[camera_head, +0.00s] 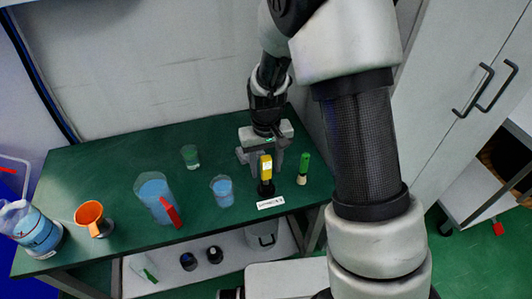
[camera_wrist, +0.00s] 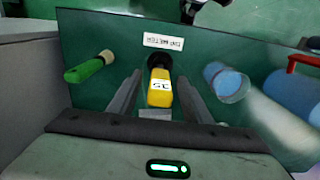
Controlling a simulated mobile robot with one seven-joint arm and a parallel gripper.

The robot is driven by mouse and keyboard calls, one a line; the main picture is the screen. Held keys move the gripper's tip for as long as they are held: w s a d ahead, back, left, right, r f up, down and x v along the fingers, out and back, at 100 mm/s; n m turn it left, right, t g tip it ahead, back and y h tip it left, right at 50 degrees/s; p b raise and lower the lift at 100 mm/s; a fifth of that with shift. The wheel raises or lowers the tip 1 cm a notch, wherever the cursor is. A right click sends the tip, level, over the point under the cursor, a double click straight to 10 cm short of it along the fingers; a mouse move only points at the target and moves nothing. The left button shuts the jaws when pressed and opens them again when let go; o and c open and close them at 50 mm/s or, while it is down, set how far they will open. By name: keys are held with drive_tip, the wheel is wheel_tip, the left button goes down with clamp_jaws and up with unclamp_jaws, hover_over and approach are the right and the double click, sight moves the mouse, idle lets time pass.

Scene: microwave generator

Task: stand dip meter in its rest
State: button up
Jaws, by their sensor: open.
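The dip meter (camera_head: 266,167) has a yellow body with a white display and stands upright in a dark rest (camera_head: 266,189). In the wrist view the yellow dip meter (camera_wrist: 160,90) sits between my two open fingers, its far end at the dark rest (camera_wrist: 159,60). A white label reading "DIP METER" (camera_wrist: 163,42) lies beside the rest; it also shows in the head view (camera_head: 271,203). My gripper (camera_head: 262,168) is open around the meter, with a visible gap on each side in the wrist view (camera_wrist: 160,95).
A green-capped tube (camera_head: 304,168) stands close to the right of my gripper. A blue-filled beaker (camera_head: 222,190), a small glass (camera_head: 190,157), a larger blue container with a red handle (camera_head: 155,195) and an orange funnel (camera_head: 92,217) stand to the left. The table front is clear near the label.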

wheel_tip(320, 180, up, 17)
drive_tip(key=p, duration=0.2)
idle(0.5)
